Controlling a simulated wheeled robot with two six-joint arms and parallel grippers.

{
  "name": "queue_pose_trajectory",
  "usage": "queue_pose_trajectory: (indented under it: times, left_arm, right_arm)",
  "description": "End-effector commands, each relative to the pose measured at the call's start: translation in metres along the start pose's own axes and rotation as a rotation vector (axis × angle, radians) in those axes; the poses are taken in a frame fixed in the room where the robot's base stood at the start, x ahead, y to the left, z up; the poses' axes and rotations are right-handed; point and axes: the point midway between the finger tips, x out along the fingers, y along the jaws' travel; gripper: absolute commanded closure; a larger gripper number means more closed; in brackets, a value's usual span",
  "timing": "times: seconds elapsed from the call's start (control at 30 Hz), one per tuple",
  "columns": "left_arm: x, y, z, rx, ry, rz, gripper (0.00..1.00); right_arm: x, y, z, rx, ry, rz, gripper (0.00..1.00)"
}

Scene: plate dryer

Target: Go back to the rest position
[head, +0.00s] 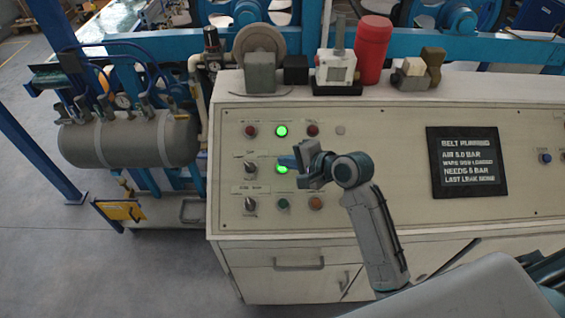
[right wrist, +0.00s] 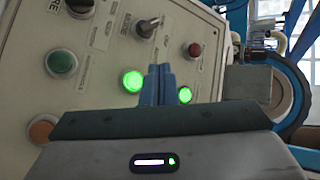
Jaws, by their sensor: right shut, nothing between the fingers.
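My right gripper (head: 283,161) is shut and empty in front of the left part of the cream control panel (head: 380,128). Its blue fingertips are close to the lower lit green button (head: 282,169) and partly cover it; I cannot tell if they touch the panel. In the right wrist view the closed fingers (right wrist: 163,84) point at the panel, between one lit green light (right wrist: 133,81) and another (right wrist: 185,94). My left gripper is not in view.
An upper green light (head: 281,131), black knobs (head: 250,204) and a dark display (head: 467,162) with text are on the panel. A red cylinder (head: 372,50) and small blocks stand on its top ledge. A grey tank (head: 130,138) stands left. Grey floor is clear at lower left.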

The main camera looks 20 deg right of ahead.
Motion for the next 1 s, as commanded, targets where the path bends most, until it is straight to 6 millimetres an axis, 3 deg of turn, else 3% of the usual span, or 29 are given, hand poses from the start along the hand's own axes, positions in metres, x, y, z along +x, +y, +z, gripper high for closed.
queue_pose_trajectory:
  times: [0.77, 0.87, 1.0]
  left_arm:
    - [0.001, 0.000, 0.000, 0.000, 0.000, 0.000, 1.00]
    - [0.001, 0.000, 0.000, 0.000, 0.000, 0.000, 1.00]
    - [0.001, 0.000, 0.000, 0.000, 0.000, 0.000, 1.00]
  right_arm:
    - [0.000, 0.003, 0.000, -0.008, 0.002, 0.005, 1.00]
    - [-0.006, 0.022, 0.002, -0.077, 0.020, 0.048, 1.00]
    - [-0.033, 0.083, 0.007, -0.338, 0.064, 0.209, 1.00]
